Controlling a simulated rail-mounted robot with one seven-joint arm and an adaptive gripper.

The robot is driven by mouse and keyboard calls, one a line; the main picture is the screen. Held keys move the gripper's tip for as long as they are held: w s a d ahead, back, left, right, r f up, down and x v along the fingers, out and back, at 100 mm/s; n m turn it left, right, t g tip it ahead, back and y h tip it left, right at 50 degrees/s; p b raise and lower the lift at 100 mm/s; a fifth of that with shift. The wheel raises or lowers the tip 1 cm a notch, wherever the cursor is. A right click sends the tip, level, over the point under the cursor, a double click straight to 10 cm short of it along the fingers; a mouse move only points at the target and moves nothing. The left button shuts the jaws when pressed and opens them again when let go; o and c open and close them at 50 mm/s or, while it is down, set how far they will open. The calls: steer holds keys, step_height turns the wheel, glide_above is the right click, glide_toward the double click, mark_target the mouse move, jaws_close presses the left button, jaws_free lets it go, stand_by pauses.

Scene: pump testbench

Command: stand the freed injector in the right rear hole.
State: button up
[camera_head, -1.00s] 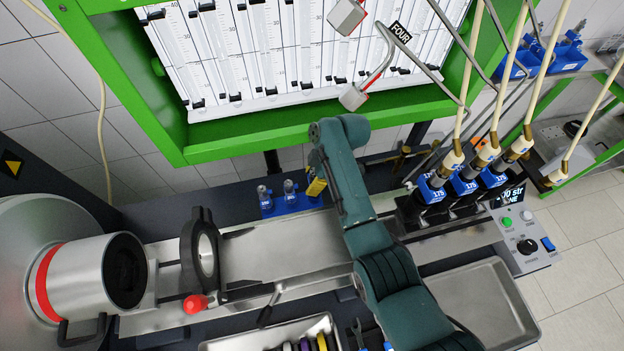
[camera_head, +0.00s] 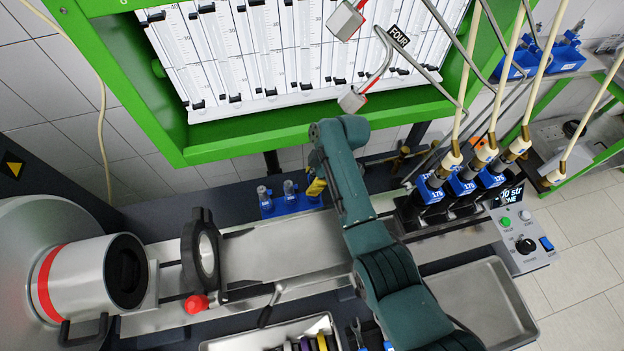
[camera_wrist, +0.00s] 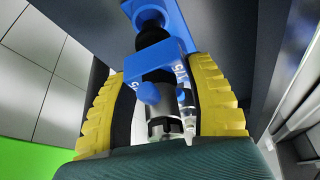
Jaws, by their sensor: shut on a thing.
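The blue rack (camera_head: 275,211) stands on the dark bench behind the metal bed, with two clear-topped injectors (camera_head: 288,187) at its left and middle. My gripper (camera_head: 316,183) is at the rack's right end, its yellow fingers low beside it. In the wrist view my gripper (camera_wrist: 168,110) is shut on the freed injector (camera_wrist: 165,127), a metal and black body between the ribbed yellow fingers. Blue rack parts (camera_wrist: 172,20) lie beyond and around its black part. The right rear hole and the injector's lower end are hidden, so I cannot tell how far it is seated.
Blue-labelled injectors (camera_head: 464,183) with cream hoses stand in the black clamp at the right. A green-framed gauge panel (camera_head: 250,125) rises behind the rack. An empty metal tray (camera_head: 480,300) lies front right.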

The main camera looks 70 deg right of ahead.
steer(key=shift+f+b, duration=0.8)
steer(key=shift+f, duration=0.3)
steer(key=shift+f+b, duration=0.3)
steer(key=shift+f, duration=0.35)
stand_by(0.8)
steer(key=o, duration=0.9)
steer(key=p+v, duration=0.9)
steer(key=v, duration=0.2)
steer(key=shift+s+p, duration=0.1)
steer(key=shift+p, duration=0.3)
